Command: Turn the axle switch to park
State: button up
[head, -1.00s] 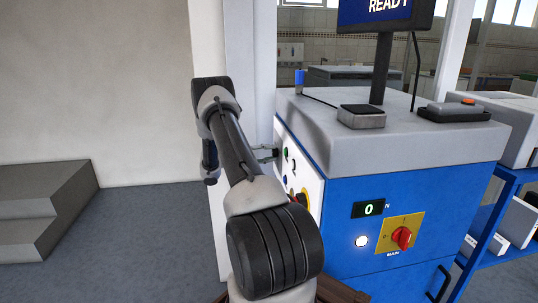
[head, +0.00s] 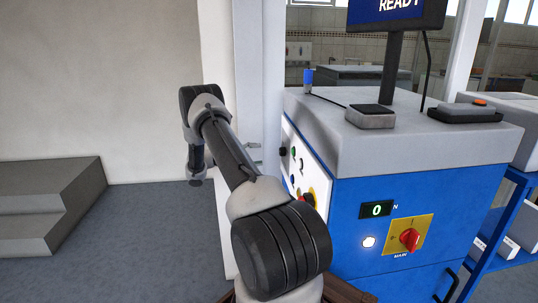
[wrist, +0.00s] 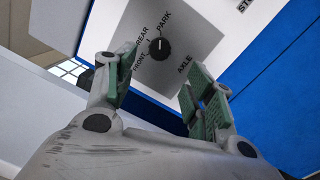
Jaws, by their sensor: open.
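In the head view my gripper (head: 254,152) is left of the blue cabinet's side panel, with a gap to the black knob (head: 283,152).
The blue cabinet (head: 350,235) has a grey top, a display reading 0 and a red main switch (head: 410,240) on yellow. Other buttons sit below the knob on the side panel. Grey steps (head: 50,200) stand at left; floor between is clear.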

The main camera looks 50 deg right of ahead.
jog(key=shift+v, duration=1.7)
